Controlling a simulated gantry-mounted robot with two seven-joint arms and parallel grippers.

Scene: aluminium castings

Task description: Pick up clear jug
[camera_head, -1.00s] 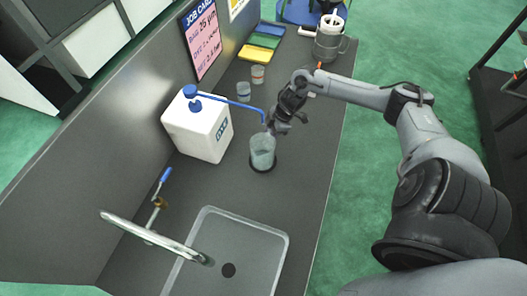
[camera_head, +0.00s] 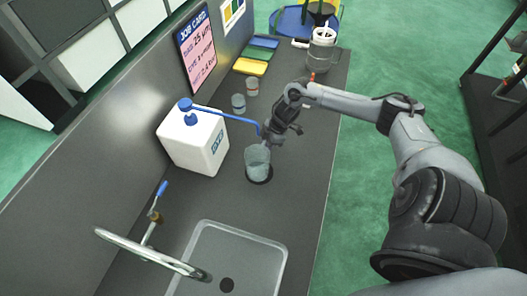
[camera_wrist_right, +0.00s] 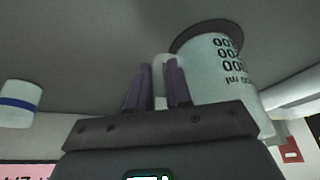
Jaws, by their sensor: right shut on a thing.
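The clear jug (camera_head: 257,161) is a translucent beaker-like vessel over a dark round disc (camera_head: 263,180) on the grey counter. My right gripper (camera_head: 266,141) is at the jug's far right side. In the right wrist view, my right gripper's purple fingers (camera_wrist_right: 158,86) are shut on the jug's handle. The jug's body (camera_wrist_right: 215,75), with black printed marks, stands beside the fingers. I cannot tell whether its base touches the disc. My left gripper is not in view.
A white container (camera_head: 193,143) with a blue spout stands left of the jug. The sink (camera_head: 276,258) and tap (camera_head: 150,252) are in front. A larger jug (camera_head: 320,50) stands at the far end. The counter's right strip is clear.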

